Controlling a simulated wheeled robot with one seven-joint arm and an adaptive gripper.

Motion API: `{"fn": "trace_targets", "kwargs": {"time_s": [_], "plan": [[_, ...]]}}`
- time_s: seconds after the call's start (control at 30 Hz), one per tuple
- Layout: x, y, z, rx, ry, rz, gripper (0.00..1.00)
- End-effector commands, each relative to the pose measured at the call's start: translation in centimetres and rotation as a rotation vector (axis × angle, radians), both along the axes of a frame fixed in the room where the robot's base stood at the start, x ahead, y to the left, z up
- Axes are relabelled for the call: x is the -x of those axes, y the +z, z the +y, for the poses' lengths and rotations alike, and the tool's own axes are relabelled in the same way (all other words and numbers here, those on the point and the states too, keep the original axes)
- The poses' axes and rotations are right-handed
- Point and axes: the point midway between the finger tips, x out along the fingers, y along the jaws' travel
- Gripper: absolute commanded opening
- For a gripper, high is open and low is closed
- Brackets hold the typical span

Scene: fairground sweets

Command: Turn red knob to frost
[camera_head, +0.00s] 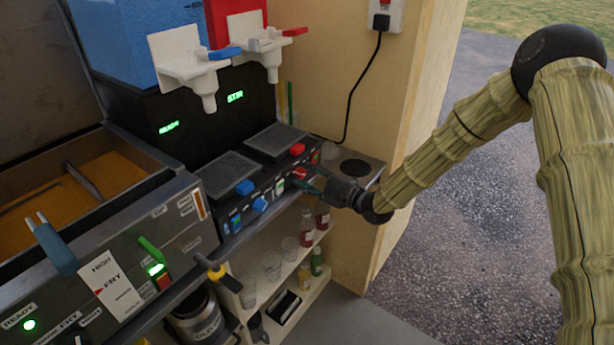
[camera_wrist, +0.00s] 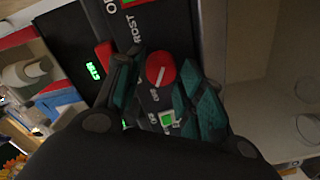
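The red knob (camera_wrist: 160,69) with a white pointer line sits on a dark panel in the wrist view. The word FROST (camera_wrist: 133,32) is printed up and left of it; I cannot tell which mark the line points to. It also shows small in the head view (camera_head: 299,173). My gripper (camera_wrist: 160,72) is open, its dark green fingers on either side of the knob. I cannot tell whether they touch it. In the head view my gripper (camera_head: 308,181) reaches the panel from the right. A green display (camera_head: 235,96) above reads STIR.
A blue knob (camera_head: 260,204) is on the same panel to the left. White dispenser spouts (camera_head: 271,48) hang above. A fryer (camera_head: 95,255) stands at left. Shelves with cups and bottles (camera_head: 306,228) lie below.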

Motion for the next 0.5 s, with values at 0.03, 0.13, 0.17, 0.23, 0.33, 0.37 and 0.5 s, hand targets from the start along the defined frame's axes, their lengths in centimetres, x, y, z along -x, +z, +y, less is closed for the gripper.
{"fn": "trace_targets", "kwargs": {"time_s": [0.03, 0.13, 0.17, 0.23, 0.33, 0.37, 0.5], "plan": [[0.00, -0.01, 0.01, 0.000, 0.000, 0.000, 0.38], [0.01, -0.02, 0.00, 0.000, 0.000, 0.000, 0.38], [0.01, -0.02, 0.00, 0.000, 0.000, 0.000, 0.38], [0.02, -0.01, -0.01, 0.000, 0.000, 0.000, 0.26], [0.01, -0.01, -0.03, 0.000, 0.000, 0.000, 0.07], [0.02, -0.01, -0.03, 0.000, 0.000, 0.000, 0.06], [0.02, -0.02, -0.05, -0.001, 0.000, 0.002, 0.06]]}}
